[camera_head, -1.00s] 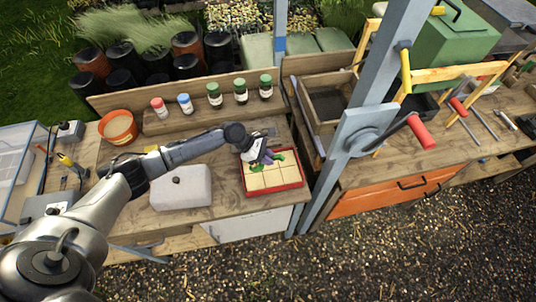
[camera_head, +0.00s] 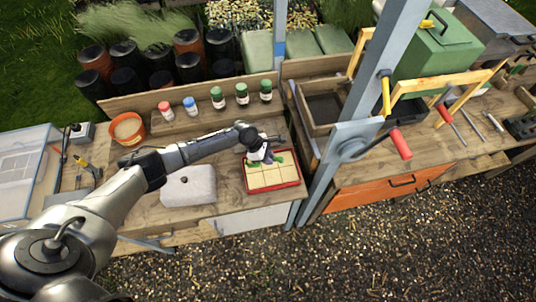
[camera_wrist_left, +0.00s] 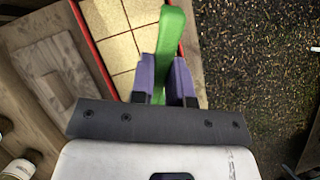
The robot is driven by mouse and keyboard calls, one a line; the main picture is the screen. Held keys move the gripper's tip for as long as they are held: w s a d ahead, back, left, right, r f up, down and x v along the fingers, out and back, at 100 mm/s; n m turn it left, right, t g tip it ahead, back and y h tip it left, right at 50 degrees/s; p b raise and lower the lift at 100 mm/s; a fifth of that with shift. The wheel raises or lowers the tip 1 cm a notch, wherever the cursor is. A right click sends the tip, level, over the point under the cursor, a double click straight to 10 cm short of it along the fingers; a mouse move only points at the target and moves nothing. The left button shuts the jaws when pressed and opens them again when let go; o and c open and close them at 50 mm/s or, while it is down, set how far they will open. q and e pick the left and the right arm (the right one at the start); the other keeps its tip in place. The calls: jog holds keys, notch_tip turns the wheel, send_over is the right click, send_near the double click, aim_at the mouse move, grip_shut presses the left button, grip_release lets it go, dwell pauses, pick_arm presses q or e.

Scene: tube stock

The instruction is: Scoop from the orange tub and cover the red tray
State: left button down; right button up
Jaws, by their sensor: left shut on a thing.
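The red tray (camera_head: 275,189) lies on the bench, divided into tan squares; its red rim also shows in the left wrist view (camera_wrist_left: 92,48). My left gripper (camera_head: 264,160) is over the tray's back part. In the left wrist view its purple fingers (camera_wrist_left: 161,82) are shut on the green handle of a scoop (camera_wrist_left: 170,38). Green parts of the scoop (camera_head: 278,160) show beside the gripper in the head view; its bowl and any load cannot be made out. The orange tub (camera_head: 142,137), with tan material inside, stands at the back left. My right gripper is not in view.
A pale block (camera_head: 189,188) sits left of the tray, under my left arm. Several capped bottles (camera_head: 217,97) stand on the back ledge. A grey post (camera_head: 340,145) rises right of the tray. A clear bin (camera_head: 25,165) is at the far left.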

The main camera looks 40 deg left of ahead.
pick_arm(q)
jog(key=shift+r+g+y+p, duration=0.3)
jog(key=shift+r+y+p, duration=0.45)
jog(key=shift+p, duration=1.2)
jog(key=shift+r+g+y+p, duration=0.35)
jog(key=shift+y+p, duration=0.3)
jog(key=shift+p, duration=0.35)
jog(key=shift+y, duration=0.3)
jog(key=shift+r+g+y, duration=0.15)
jog(key=shift+g+y, duration=0.1)
jog(key=shift+y, duration=0.05)
